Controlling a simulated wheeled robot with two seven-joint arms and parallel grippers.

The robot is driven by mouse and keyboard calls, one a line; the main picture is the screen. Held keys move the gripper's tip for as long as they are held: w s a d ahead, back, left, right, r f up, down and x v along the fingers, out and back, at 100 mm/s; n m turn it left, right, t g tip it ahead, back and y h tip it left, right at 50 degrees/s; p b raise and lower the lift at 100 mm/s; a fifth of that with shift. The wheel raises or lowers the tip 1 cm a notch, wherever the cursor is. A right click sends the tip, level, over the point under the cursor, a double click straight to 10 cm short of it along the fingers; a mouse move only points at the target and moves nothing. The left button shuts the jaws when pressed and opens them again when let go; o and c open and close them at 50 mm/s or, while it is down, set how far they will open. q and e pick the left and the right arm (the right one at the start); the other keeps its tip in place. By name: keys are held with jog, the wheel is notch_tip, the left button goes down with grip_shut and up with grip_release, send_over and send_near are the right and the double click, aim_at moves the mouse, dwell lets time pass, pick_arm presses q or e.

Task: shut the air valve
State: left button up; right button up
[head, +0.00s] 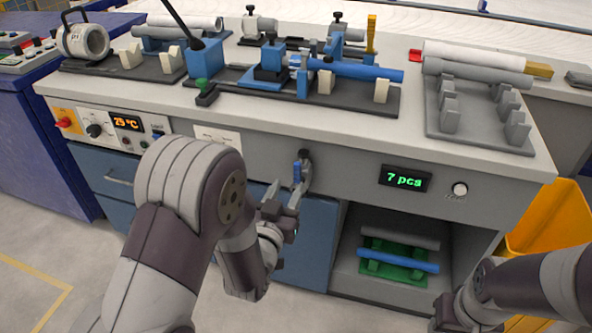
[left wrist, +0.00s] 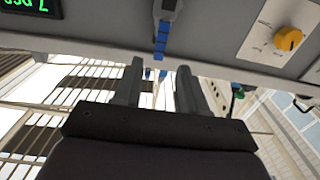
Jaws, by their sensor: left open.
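The air valve (head: 306,172) is on the grey front panel of the bench, with a black top and a blue handle (head: 297,172) standing roughly upright.
Pipe jigs and clamps (head: 300,75) cover the bench top above. A green counter display (head: 405,179) and a white button (head: 459,190) are right of the valve. An open shelf (head: 350,275) holds pipes. A yellow knob (left wrist: 289,39) sits near the valve in the wrist view.

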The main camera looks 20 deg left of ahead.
aim_at(296, 171)
pick_arm(q)
jog(key=w+b, duration=0.1)
jog(key=w, duration=0.7)
jog(key=shift+w+d, duration=0.15)
jog(key=shift+w, duration=0.05)
grip_shut()
